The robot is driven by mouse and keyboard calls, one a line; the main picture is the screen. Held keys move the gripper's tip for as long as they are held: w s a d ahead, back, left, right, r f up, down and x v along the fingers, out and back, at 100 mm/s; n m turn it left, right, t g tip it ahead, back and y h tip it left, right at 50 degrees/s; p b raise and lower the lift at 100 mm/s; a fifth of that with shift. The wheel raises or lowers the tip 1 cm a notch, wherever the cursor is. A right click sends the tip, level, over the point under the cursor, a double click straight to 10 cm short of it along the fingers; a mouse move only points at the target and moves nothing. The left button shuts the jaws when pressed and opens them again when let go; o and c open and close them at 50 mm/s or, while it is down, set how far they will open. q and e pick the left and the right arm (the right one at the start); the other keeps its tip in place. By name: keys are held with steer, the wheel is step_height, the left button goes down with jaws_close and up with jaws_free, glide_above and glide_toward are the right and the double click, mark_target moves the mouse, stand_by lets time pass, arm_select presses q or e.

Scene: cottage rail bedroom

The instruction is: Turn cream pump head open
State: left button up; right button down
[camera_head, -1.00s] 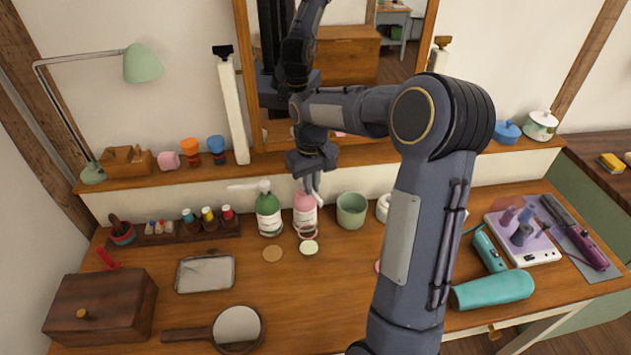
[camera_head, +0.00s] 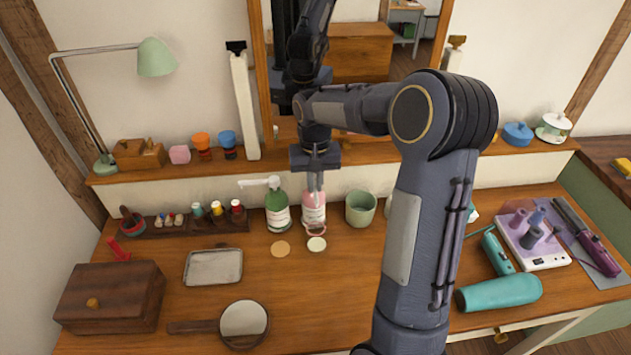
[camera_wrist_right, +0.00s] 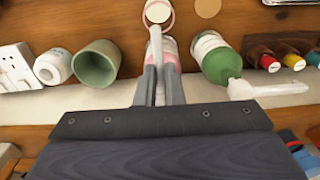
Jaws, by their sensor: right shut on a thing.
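A pink bottle with a white label (camera_head: 314,215) stands upright at the back of the wooden dressing table. My right gripper (camera_head: 315,190) points down at its top and is shut on the white pump head. In the right wrist view, the pump head's spout (camera_wrist_right: 156,42) sticks out between the two fingers (camera_wrist_right: 160,88), toward the table's front. The pink bottle (camera_wrist_right: 172,60) is partly hidden behind the fingers there. My left gripper is not in view.
A green pump bottle (camera_head: 277,212) stands close on the left, its white spout pointing left. A green cup (camera_head: 360,209) stands close on the right. A cork disc (camera_head: 280,249) and a round pale lid (camera_head: 317,244) lie in front. The mirror and shelf (camera_head: 350,152) are behind.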

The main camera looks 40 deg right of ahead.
mark_target(315, 188)
steer(key=c, duration=1.5)
jaws_free()
steer(key=shift+w, duration=0.1)
steer(key=shift+r, duration=0.1)
step_height(315, 188, up, 8)
steer(key=shift+f, duration=0.2)
